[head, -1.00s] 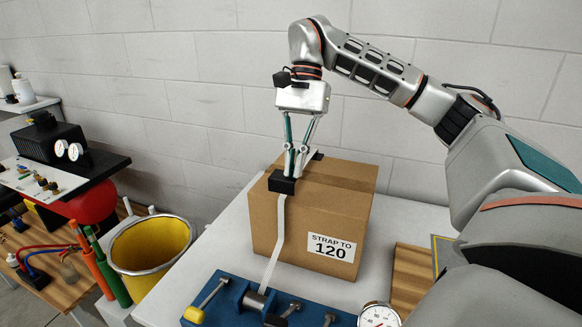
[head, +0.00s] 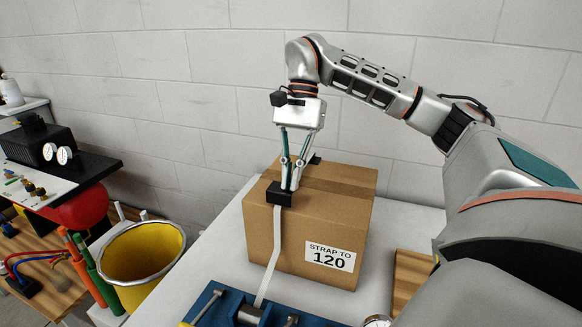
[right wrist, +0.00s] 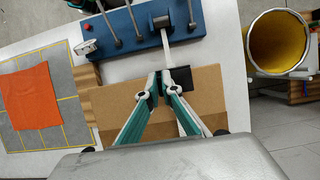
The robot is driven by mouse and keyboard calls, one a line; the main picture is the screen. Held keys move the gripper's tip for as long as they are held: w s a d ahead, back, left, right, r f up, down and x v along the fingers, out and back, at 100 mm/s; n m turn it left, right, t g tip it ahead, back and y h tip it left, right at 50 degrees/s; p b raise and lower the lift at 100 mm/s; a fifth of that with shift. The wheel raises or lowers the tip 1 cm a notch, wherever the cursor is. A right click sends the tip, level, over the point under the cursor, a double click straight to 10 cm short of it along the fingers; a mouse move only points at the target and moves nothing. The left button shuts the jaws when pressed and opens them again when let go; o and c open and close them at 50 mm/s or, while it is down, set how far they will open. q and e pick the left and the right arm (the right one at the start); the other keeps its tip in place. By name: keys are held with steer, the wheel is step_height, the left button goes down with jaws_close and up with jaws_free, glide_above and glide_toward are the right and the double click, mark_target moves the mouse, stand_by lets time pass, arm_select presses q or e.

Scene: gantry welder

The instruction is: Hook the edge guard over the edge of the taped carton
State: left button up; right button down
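The taped carton (head: 300,235) is a brown box with a tape band across its top and a label reading "STRAP TO 120". The edge guard (head: 279,194), a small black angled piece, sits at the top front edge, left of the label. My right gripper (head: 291,187) points down at the guard, its fingers close together on it. In the right wrist view the fingertips (right wrist: 158,76) meet at the black guard (right wrist: 180,82) and partly hide it. Whether the guard is fully seated is unclear. My left gripper is not in view.
A white strap (head: 272,260) runs down the carton's front to a blue strapping tool (head: 213,304). A yellow bucket (head: 142,258) stands left of the white table (head: 215,262). An orange cloth (right wrist: 31,97) lies on a grey mat.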

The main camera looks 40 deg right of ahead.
mark_target(291, 194)
steer(key=shift+f, duration=2.1)
steer(key=shift+f, duration=0.1)
steer(key=c, duration=2.2)
jaws_free()
steer(key=v, duration=1.2)
